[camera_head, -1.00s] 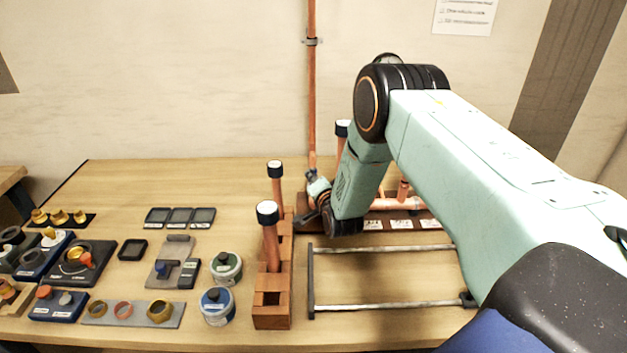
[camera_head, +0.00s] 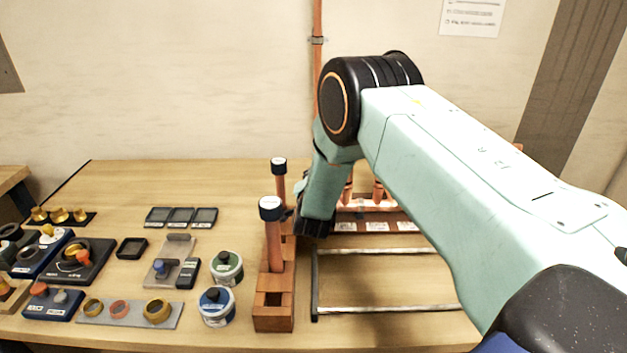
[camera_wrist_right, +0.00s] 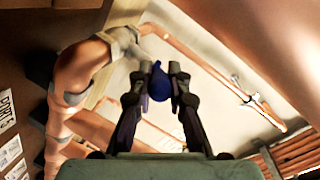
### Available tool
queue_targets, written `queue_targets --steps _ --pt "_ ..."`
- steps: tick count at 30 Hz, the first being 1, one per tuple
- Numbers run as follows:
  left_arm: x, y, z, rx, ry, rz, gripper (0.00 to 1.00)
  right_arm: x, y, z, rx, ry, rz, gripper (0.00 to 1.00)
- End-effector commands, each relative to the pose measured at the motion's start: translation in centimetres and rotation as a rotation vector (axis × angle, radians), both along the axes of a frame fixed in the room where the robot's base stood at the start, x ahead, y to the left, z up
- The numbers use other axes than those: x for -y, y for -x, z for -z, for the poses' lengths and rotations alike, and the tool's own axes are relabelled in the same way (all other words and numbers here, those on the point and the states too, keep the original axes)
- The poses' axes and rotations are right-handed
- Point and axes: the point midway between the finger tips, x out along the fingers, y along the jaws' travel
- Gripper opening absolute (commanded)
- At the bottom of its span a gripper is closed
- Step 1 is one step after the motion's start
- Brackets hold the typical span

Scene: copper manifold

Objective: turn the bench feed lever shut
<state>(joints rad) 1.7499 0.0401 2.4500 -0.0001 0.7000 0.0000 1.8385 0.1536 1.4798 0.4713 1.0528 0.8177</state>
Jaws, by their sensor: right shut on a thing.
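The feed lever (camera_wrist_right: 158,82) shows in the right wrist view as a dark blue handle between my right gripper's fingertips. My right gripper (camera_wrist_right: 160,85) is shut on it. A copper pipe (camera_wrist_right: 85,72) with a paler fitting runs close by on the left of that view. In the head view my right forearm and wrist hang over the back of the bench, and the valve and lever are hidden behind them. The vertical copper pipe (camera_head: 317,70) comes down the wall behind my arm. My left gripper is not in view.
A wooden rack (camera_head: 273,318) with upright black-capped copper tubes stands just left of my wrist. A metal rail frame (camera_head: 385,309) lies to the right. Tins (camera_head: 217,306), trays and fittings fill the left of the bench (camera_head: 110,180). The back left of the bench top is clear.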

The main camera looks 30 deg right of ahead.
Motion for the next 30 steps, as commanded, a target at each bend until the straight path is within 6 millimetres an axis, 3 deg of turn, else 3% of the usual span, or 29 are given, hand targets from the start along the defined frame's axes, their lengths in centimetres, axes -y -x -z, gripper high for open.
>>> queue_targets --steps 2,3,10,21,30 --pt "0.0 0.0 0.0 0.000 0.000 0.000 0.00 -0.3 0.2 0.5 -0.013 -0.003 -0.006 0.00" --pt "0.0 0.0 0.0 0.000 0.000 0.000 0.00 -0.3 0.2 0.5 -0.014 -0.003 -0.007 0.20" --pt "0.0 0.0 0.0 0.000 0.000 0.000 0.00 -0.2 0.1 0.3 -0.008 -0.001 -0.004 0.40" --pt "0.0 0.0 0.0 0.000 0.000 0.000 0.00 -0.3 0.3 0.1 -0.005 -0.002 -0.003 0.40" --pt "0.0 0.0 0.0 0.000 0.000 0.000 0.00 -2.3 3.4 -0.7 -0.007 0.000 -0.004 0.40"
